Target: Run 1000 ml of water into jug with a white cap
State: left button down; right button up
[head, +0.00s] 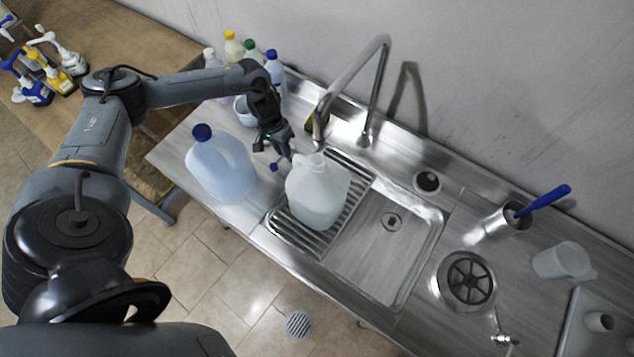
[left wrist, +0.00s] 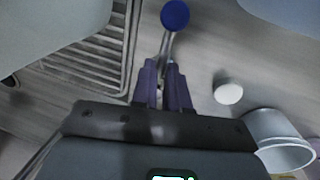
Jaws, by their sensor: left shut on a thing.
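A translucent whitish jug (head: 315,197) stands on the ridged drainer at the left of the sink. Its top is below the outlet of the tap (head: 384,62); I can make out no water stream. A small white cap (left wrist: 228,93) lies on the counter in the left wrist view. My left gripper (head: 282,157) is just behind and left of this jug. In the left wrist view, the gripper (left wrist: 163,88) is shut on a thin metal lever with a blue knob (left wrist: 175,15). The knob also shows in the head view (head: 274,168). My right gripper is out of view.
A blue-capped jug of bluish liquid (head: 220,170) stands left of the drainer. A cup (head: 244,110) and several bottles (head: 232,48) stand behind. The sink basin (head: 385,250) is empty. A clear measuring jug (head: 562,262) and a metal cup with a blue-handled tool (head: 508,219) are at right.

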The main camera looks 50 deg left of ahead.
pick_arm(q)
jog(key=shift+d, duration=0.15)
jog(key=c, duration=1.1)
grip_release()
jog(key=shift+c, duration=0.2)
jog(key=shift+o, duration=0.4)
jog(key=shift+p, duration=0.35)
jog(key=shift+d, duration=0.15)
jog(key=o, duration=0.4)
jog(key=shift+r+p, duration=0.15)
jog(key=shift+p, duration=0.25)
